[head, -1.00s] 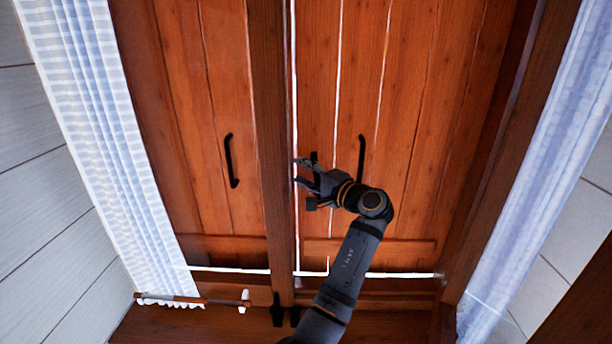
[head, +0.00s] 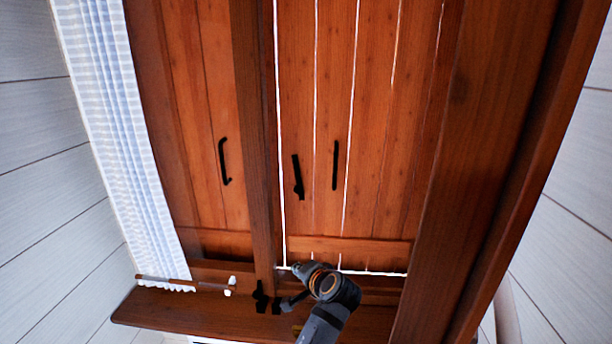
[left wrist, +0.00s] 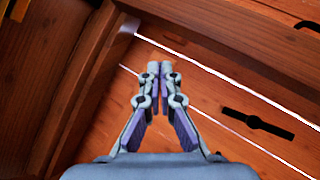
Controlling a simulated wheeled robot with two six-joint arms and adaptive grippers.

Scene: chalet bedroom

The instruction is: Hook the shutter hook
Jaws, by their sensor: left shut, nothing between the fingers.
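Two closed orange-brown wooden shutters stand side by side, the left shutter (head: 205,60) and the right shutter (head: 375,80). A short black metal piece (head: 298,177), which looks like the shutter hook, lies slightly tilted on the right shutter beside its inner edge. It also shows in the left wrist view (left wrist: 258,123), to the right of the fingers and apart from them. My left gripper (left wrist: 160,68) is shut and empty, its tips near the wood. In the head view the left gripper (head: 300,268) is low, below the metal piece, its fingers hard to make out. My right gripper is not in view.
A dark post (head: 256,130) runs between the shutters. Black handles sit on the left (head: 223,161) and right (head: 336,165) shutters. Black fittings (head: 262,297) are at the post's foot above the sill (head: 165,308). A checked curtain (head: 125,130) hangs left; a thick beam (head: 470,160) stands right.

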